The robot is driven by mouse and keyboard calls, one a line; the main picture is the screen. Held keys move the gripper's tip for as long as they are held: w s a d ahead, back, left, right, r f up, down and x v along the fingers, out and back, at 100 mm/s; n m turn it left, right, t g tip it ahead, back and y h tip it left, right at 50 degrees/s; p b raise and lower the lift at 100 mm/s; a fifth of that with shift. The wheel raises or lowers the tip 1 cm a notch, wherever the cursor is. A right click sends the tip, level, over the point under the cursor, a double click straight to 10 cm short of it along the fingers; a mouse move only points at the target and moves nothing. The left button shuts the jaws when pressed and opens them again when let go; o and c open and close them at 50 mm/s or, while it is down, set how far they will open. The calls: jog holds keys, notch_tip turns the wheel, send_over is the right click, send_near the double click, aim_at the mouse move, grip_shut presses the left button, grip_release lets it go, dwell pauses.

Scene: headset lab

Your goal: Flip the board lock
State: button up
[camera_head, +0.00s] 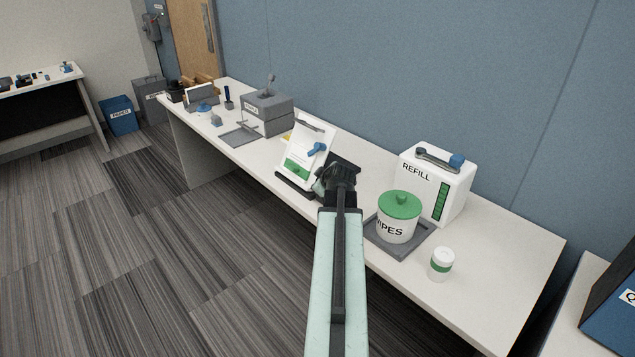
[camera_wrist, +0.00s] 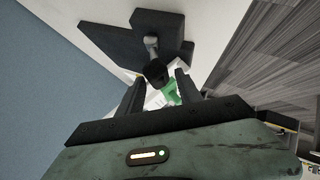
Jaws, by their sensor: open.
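A white tilted board (camera_head: 309,155) with a green patch and a blue knob (camera_head: 317,149) stands on the bench. Beside it is a dark grey block (camera_head: 347,161), partly hidden by my gripper (camera_head: 331,178). In the wrist view the dark block (camera_wrist: 110,42) has a short grey lever (camera_wrist: 151,45) ending in a black knob (camera_wrist: 156,73); this looks like the board lock. My gripper (camera_wrist: 160,80) is open, with the black knob showing between its fingertips. I cannot tell whether they touch it. The green and white board (camera_wrist: 170,91) shows beyond the fingers.
Right of my gripper, a wipes tub (camera_head: 397,220) with a green lid stands on a grey tray (camera_head: 425,243). A REFILL container (camera_head: 437,185) and a cup (camera_head: 441,264) are near it. A grey box (camera_head: 267,113) stands left of the board. The bench's right end (camera_head: 505,265) is clear.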

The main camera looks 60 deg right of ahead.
jog(key=p+v, duration=0.3)
jog(key=v, duration=0.3)
jog(key=shift+s+a+r, duration=0.15)
jog(key=shift+s+r, duration=0.05)
jog(key=shift+r, duration=0.05)
jog(key=w+a+n+y, duration=0.2)
jog(key=w+a, duration=0.6)
jog(key=a, duration=0.3)
jog(key=w+a+f+n+t+y+p, duration=0.1)
jog(key=w+a+n+y, duration=0.15)
jog(key=w+a, duration=0.7)
jog(key=w+a+n+y, duration=0.2)
jog(key=w+a, duration=0.4)
jog(key=a, duration=0.6)
jog(key=s+a+f+g+y, duration=0.1)
jog(key=s+a+f+g, duration=0.15)
jog(key=a, duration=1.15)
jog(key=s+a+f+g+y, duration=0.1)
jog(key=a+f+g, duration=0.2)
jog(key=a, duration=1)
jog(key=s+d+f+m+g+h, duration=0.1)
jog(key=s+m+g, duration=0.2)
jog(key=s+m, duration=0.3)
jog(key=shift+s+d+f+m+g+h, duration=0.35)
jog(key=shift+s+f, duration=0.05)
jog(key=shift+s, duration=0.65)
